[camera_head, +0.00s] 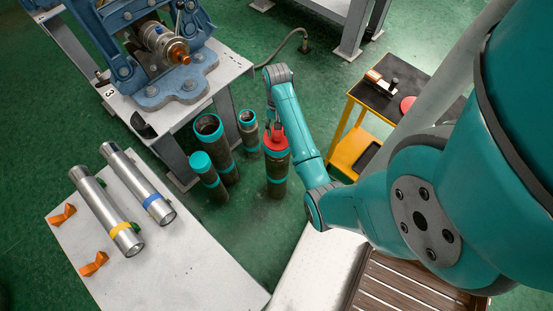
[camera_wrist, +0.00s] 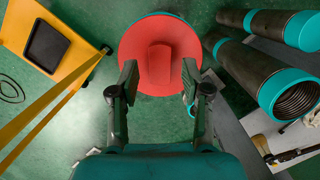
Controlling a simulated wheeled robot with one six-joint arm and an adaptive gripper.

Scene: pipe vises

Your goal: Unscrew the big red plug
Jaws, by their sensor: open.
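The big red plug (camera_head: 275,140) sits on top of a dark upright pipe (camera_head: 277,177) with teal bands, on the floor right of the other pipes. In the wrist view the plug (camera_wrist: 160,38) is a wide red disc with a raised block-shaped handle (camera_wrist: 159,64) in its middle. My gripper (camera_wrist: 160,80) is open, its two fingers apart to the left and right of the handle, with nothing held between them. In the head view my gripper (camera_head: 272,122) is above the plug, partly hidden by my arm. Contact between fingers and plug cannot be told.
Several other pipes (camera_head: 208,127) stand close on the left, beside a table with a blue vise (camera_head: 190,87). A yellow cart (camera_head: 350,147) with a smaller red disc (camera_head: 407,104) is to the right. A pale table (camera_head: 110,280) at front left holds two silver cylinders (camera_head: 105,210).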

